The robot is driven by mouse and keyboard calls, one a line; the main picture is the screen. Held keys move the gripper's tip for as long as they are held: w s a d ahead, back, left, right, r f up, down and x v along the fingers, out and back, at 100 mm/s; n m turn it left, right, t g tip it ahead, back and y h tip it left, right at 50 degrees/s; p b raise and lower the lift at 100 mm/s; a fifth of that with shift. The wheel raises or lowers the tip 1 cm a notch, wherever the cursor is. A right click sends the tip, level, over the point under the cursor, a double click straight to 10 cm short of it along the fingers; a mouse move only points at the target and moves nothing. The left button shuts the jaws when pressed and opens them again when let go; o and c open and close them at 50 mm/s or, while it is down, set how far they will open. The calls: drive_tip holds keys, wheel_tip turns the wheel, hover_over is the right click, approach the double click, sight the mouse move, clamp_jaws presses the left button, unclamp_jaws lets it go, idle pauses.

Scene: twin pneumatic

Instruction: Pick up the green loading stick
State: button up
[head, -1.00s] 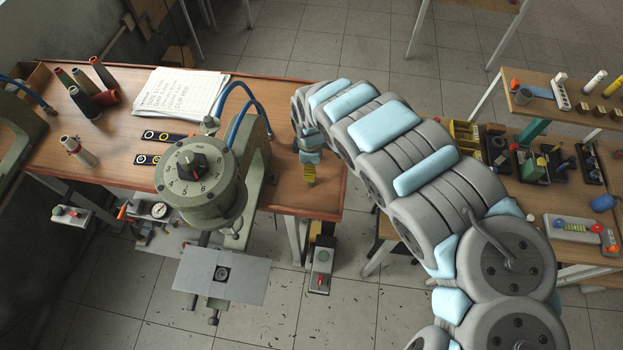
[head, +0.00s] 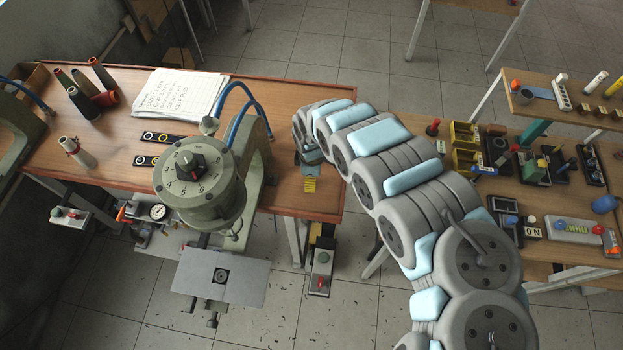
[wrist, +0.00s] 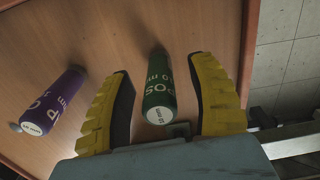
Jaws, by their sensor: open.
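The green loading stick (wrist: 158,90) shows in the wrist view as a dark green cylinder with white lettering and a pale end. It lies between the two yellow ridged fingers of my gripper (wrist: 167,100), which is open, with a gap on both sides of the stick. In the head view my gripper (head: 310,185) is low at the right end of the wooden workbench (head: 300,200). The green stick cannot be made out in the head view.
A purple stick (wrist: 55,98) lies left of my gripper in the wrist view. The green-grey machine with a dial (head: 200,180) stands just left of my gripper in the head view. The bench's right edge is close. Colored cones (head: 85,103) and papers (head: 180,95) are farther left.

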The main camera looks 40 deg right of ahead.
clamp_jaws()
drive_tip(key=shift+r, duration=0.1)
